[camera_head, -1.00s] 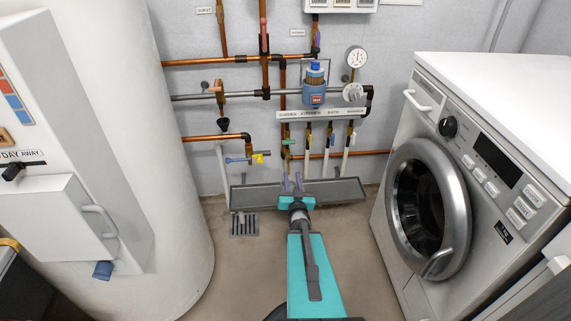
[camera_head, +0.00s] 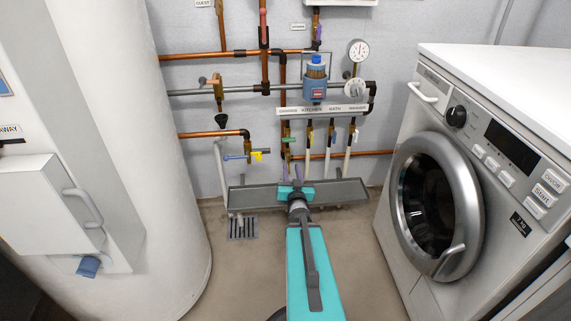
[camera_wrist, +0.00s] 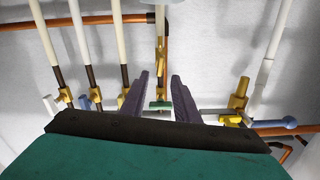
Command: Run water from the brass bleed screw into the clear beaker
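My gripper (camera_head: 291,173) points toward the pipes at the back wall, above the grey trough (camera_head: 265,195). In the wrist view its two purple-grey fingers (camera_wrist: 159,82) are apart with nothing held. A green valve handle (camera_wrist: 160,105) shows between them, apparently beyond the fingers. Brass fittings with a blue lever and a yellow part (camera_head: 256,154) are left of my gripper in the head view; the brass fitting also shows in the wrist view (camera_wrist: 240,95). I cannot tell which brass part is the bleed screw. I see no clear beaker in either view.
A white tank (camera_head: 115,150) fills the left and a washing machine (camera_head: 436,205) the right. Copper pipes (camera_head: 205,55), a gauge (camera_head: 358,50) and a blue-capped filter (camera_head: 315,80) are on the wall. A floor drain (camera_head: 242,228) lies below the trough. Floor between is clear.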

